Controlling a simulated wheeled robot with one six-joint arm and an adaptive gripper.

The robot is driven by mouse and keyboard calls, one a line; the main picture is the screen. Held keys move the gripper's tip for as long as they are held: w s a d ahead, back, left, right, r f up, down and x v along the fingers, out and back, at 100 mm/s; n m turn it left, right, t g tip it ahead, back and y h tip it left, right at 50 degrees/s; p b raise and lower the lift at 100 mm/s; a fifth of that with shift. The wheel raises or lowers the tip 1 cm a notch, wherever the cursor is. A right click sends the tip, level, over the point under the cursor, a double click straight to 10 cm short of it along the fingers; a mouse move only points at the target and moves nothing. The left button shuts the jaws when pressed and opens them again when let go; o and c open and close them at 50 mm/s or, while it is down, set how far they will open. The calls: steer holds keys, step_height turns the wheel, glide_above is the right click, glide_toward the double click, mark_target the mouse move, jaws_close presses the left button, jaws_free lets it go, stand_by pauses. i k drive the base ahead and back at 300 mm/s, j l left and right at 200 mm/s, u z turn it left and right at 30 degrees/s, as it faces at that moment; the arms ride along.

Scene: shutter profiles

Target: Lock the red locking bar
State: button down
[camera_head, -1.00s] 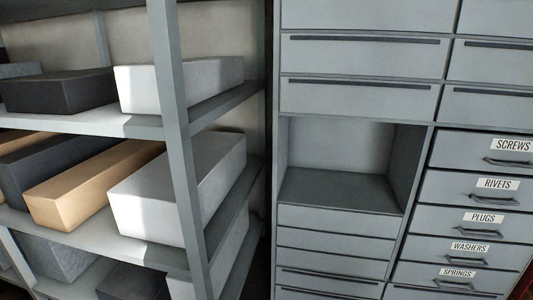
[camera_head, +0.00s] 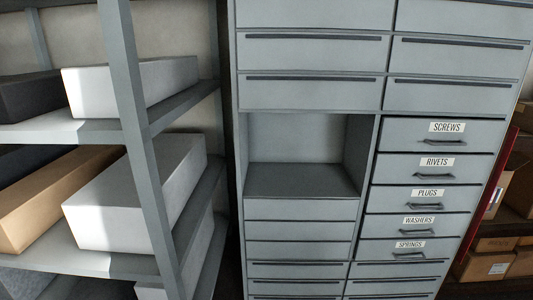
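A narrow red upright strip (camera_head: 491,188) runs along the right side of the grey drawer cabinet (camera_head: 377,130). It leans in the picture and is partly hidden by the cabinet edge. I cannot tell from here whether it is the red locking bar or part of the shelving behind. The cabinet's labelled drawers read screws (camera_head: 438,133), rivets, plugs, washers and springs, and all look closed. My gripper is not in view.
A grey shelf rack (camera_head: 140,130) stands at the left with white, tan and dark long boxes. The cabinet has an open empty bay (camera_head: 300,180). Cardboard boxes (camera_head: 490,262) sit on shelves at the far right. The floor is hardly visible.

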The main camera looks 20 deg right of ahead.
mark_target(512, 134)
steer(key=u, duration=0.45)
steer(key=l+u, duration=0.15)
steer(key=u, duration=0.75)
steer(key=l+u, duration=0.1)
steer(key=u, duration=0.35)
steer(key=k+u, duration=0.1)
steer(key=u, duration=0.8)
steer(key=k+u, duration=0.1)
steer(key=u, duration=0.35)
steer(key=k+l+u, duration=0.1)
steer(key=k+u, duration=0.45)
steer(key=k+l, duration=0.15)
steer(key=k, duration=0.8)
steer(key=k+l, duration=0.1)
steer(key=k, duration=0.85)
steer(key=k+j+z, duration=0.1)
steer(key=k+z, duration=0.2)
steer(key=k, duration=1.05)
steer(key=k+z, duration=0.35)
steer(key=z, duration=0.15)
steer(key=k+l+z, duration=0.1)
steer(key=z, duration=0.4)
steer(key=l+z, duration=0.1)
steer(key=z, duration=0.35)
steer(key=k+l+z, duration=0.1)
steer(key=z, duration=0.4)
steer(key=k+l, duration=0.15)
steer(key=l, duration=0.15)
steer(key=j+z, duration=0.05)
